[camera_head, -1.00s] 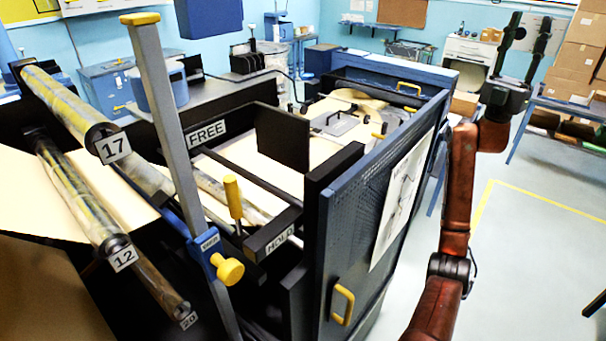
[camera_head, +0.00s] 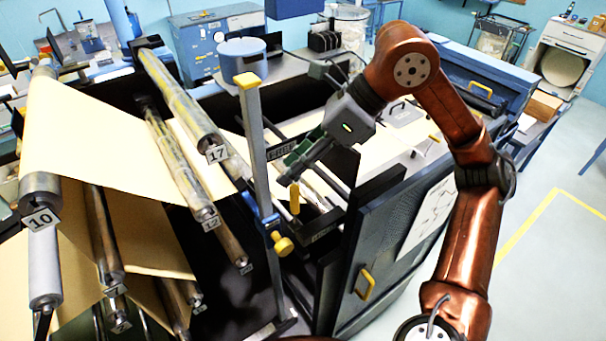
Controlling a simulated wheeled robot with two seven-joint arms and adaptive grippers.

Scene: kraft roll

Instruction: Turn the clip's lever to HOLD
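The lever's yellow handle (camera_head: 295,198) stands roughly upright between the FREE label (camera_head: 282,152) behind it and the HOLD label (camera_head: 322,236) on the dark block in front. The clip at the handle's foot is dark and hard to make out. My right gripper (camera_head: 284,168) reaches down from the right, its grey-green fingers above and just behind the handle's top. I see no clear contact with the handle. The fingers are seen from the side and overlap, so their opening cannot be judged. My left gripper is out of view.
A grey post (camera_head: 258,150) with a yellow cap and a yellow knob (camera_head: 283,245) stands just left of the lever. Numbered rollers with kraft paper (camera_head: 95,140) fill the left. A blue perforated panel (camera_head: 385,240) is on the right. Open floor lies beyond it.

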